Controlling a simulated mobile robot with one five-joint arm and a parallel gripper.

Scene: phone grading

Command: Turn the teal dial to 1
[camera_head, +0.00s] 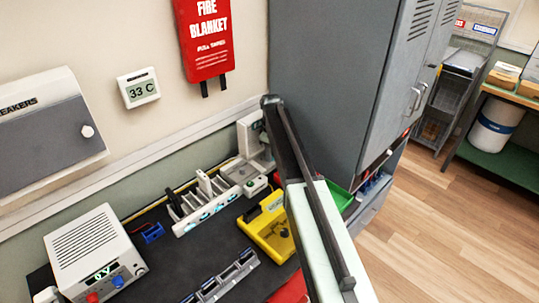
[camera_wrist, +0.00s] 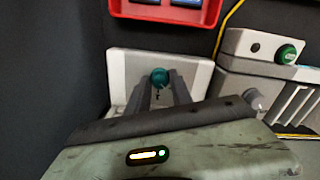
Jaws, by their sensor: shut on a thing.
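The teal dial (camera_wrist: 159,77) sits on a pale grey device (camera_wrist: 118,68) in the wrist view. My gripper (camera_wrist: 161,88) has its two dark fingers on either side of the dial and is shut on it. A dark mark shows just below the dial, but I cannot read any numbers around it. In the head view my arm crosses the bench and hides the dial and my fingertips. A pale grey device (camera_head: 250,132) shows partly behind the arm at the bench's far end.
A box with a green button (camera_wrist: 287,54) stands close right of the dial in the wrist view, and a red tray (camera_wrist: 165,12) lies beyond. In the head view are a slotted rack (camera_head: 200,208), a yellow case (camera_head: 268,228), a power supply (camera_head: 90,255) and a tall grey cabinet (camera_head: 325,75).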

